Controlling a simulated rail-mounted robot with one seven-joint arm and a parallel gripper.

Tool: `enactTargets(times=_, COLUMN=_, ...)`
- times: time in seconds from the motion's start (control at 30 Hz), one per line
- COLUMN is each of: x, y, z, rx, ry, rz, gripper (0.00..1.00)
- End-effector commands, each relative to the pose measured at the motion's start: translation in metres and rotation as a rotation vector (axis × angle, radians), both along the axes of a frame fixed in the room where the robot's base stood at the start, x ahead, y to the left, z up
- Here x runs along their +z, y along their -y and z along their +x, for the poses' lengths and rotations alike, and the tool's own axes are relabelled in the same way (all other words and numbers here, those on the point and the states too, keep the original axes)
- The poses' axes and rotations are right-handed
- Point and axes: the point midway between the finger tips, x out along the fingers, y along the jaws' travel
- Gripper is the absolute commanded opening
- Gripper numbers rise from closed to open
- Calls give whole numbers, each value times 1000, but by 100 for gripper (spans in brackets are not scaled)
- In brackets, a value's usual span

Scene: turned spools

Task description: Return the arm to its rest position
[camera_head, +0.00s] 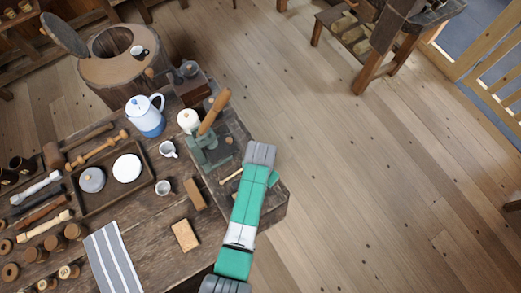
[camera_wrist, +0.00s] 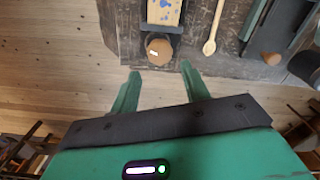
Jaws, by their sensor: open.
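My arm reaches up from the bottom of the head view over the right end of the workbench (camera_head: 190,235). My gripper is mostly hidden there behind the arm's grey joint, with a bit of green showing at its right. In the wrist view my gripper (camera_wrist: 160,90) is open, its two green fingers apart. Nothing is held between them. Beyond the fingertips are the bench edge, a round brown piece with a small white label (camera_wrist: 159,50), and a wooden block with blue spots (camera_wrist: 164,12). I cannot tell their exact distance from the fingers.
A green press with a wooden handle (camera_head: 212,112), a wooden spoon (camera_wrist: 213,30), a blue-and-white pot (camera_head: 146,116) and white cups crowd the bench. A tray (camera_head: 148,178) and spools lie at left. Open plank floor (camera_head: 370,180) stretches right of the bench.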

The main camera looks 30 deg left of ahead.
Motion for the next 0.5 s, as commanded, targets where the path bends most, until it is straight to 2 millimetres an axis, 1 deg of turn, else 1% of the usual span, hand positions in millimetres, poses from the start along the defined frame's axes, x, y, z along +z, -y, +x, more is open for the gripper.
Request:
enactTargets(times=0.03, x=6, y=0, z=0, rx=0, ry=0, rz=0, gripper=46)
enactTargets(times=0.13, x=11, y=0, z=0, rx=0, ry=0, rz=0, gripper=46)
enactTargets(times=0.5, x=11, y=0, z=-1, rx=0, ry=-1, rz=0, gripper=46)
